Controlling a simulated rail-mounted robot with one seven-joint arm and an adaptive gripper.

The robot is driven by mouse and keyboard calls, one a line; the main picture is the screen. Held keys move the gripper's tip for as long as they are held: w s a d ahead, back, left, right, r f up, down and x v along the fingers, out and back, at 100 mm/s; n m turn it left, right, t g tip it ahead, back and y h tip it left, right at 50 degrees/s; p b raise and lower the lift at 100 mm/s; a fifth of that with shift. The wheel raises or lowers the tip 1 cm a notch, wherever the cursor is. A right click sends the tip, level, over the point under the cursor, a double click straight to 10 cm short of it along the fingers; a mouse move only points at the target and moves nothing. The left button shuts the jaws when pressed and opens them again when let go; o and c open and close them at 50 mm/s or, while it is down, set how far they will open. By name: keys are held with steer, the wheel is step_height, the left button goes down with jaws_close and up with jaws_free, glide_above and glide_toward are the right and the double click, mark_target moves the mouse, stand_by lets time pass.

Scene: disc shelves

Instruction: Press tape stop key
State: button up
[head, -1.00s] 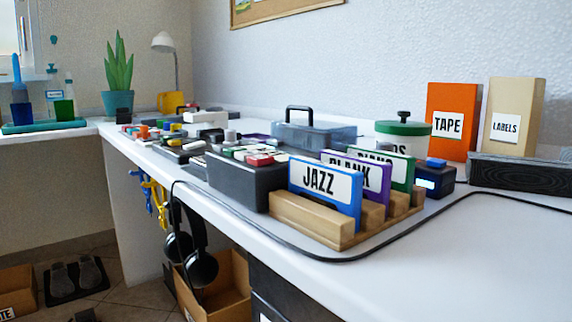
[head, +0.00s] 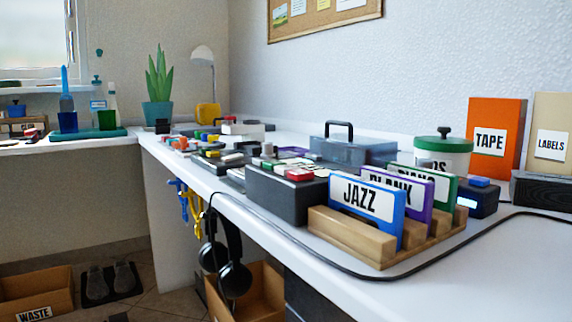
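A dark grey box with coloured keys on top, red, white and green, sits on the white bench in the head view; it looks like a tape deck (head: 285,197). A red key (head: 300,175) shows on its top near the front right. I cannot read any key markings, so I cannot tell which key is stop. My gripper is not in view.
A wooden rack (head: 350,238) with upright JAZZ (head: 364,204), BLANK and PIANO cards stands right of the deck. A blue case (head: 350,150) and a green-lidded jar (head: 443,158) stand behind. A black cable (head: 330,268) runs along the front edge. Headphones (head: 233,275) hang below it.

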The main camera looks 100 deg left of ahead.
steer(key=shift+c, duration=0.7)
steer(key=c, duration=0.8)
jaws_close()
